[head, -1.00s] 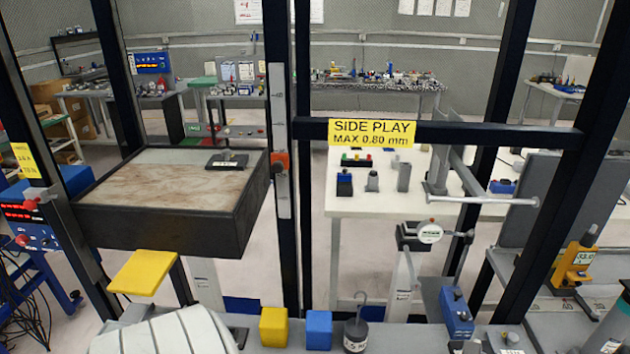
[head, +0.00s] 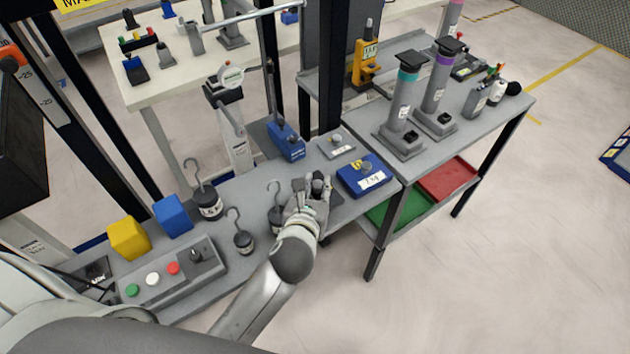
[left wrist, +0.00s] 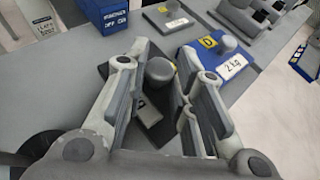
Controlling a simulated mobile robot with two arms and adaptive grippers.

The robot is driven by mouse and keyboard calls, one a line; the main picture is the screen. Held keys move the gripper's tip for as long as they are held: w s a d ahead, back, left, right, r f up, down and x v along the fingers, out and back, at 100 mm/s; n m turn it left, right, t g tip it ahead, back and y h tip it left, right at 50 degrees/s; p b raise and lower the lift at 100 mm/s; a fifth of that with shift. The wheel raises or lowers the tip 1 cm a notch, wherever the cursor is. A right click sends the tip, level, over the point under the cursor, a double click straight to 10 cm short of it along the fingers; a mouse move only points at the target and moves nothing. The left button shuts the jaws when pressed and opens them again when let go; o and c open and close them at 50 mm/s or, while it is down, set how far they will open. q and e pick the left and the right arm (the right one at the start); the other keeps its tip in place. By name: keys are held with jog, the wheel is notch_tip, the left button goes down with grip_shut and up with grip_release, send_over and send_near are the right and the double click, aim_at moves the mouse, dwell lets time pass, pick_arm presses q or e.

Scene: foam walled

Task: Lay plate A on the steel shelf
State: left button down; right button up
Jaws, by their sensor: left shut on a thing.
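A dark plate with a round grey knob (left wrist: 160,74) lies under my left gripper (left wrist: 165,62), which is closed around the knob; its label is partly hidden and I cannot read a letter. In the head view the left gripper (head: 316,188) reaches down over this plate (head: 330,197) on the grey bench (head: 250,180). The plate appears to rest on the bench. A blue plate marked D, 2 kg (head: 362,176) sits just right of it, also in the left wrist view (left wrist: 222,65). I cannot tell which surface is the steel shelf. My right gripper is out of view.
Hooked weights (head: 243,241) stand left of the gripper. A smaller grey plate (head: 337,146) and a blue box (head: 287,142) lie behind it. The grey table (head: 465,140) at right holds two tall cylinders (head: 402,100), with green (head: 385,213) and red (head: 447,180) trays below.

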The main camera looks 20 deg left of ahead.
aim_at(316, 196)
pick_arm(q)
jog(key=shift+f, duration=1.3)
jog(key=c, duration=1.5)
grip_release()
jog(key=shift+f, duration=0.3)
jog(key=shift+s, duration=0.1)
jog(key=shift+r, duration=0.15)
jog(key=v, duration=1.2)
jog(key=shift+b, duration=0.3)
